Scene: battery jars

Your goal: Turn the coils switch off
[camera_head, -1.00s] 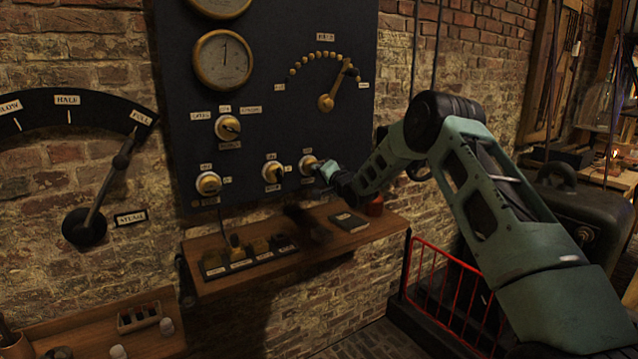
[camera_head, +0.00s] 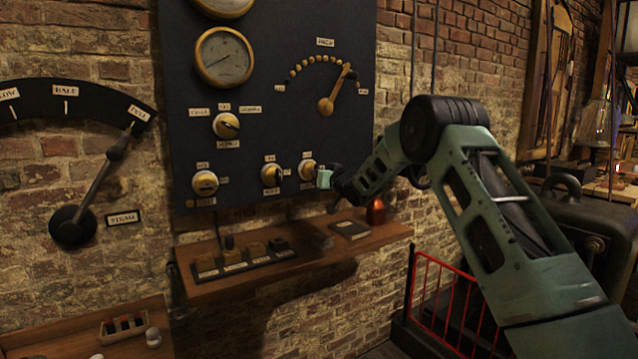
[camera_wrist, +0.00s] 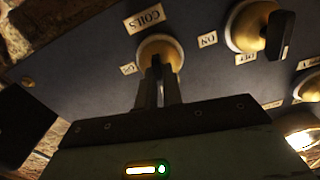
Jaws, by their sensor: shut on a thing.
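The coils switch (camera_head: 307,170) is the rightmost knob in the lower row of the dark panel (camera_head: 270,115). In the wrist view it is a round brass-coloured knob (camera_wrist: 160,45) beside a "COILS" label (camera_wrist: 145,18). My gripper (camera_head: 324,178) is at this switch. In the wrist view its two dark fingers (camera_wrist: 158,85) are closed on the switch's handle, which they mostly hide. A small label (camera_wrist: 130,68) lies left of the knob, hard to read. An "ON" label (camera_wrist: 207,40) lies right of it; I cannot tell which switch it belongs to.
The neighbouring switch (camera_head: 271,175) has a black handle and sits close to my gripper. A red railing (camera_head: 440,300) stands below my arm.

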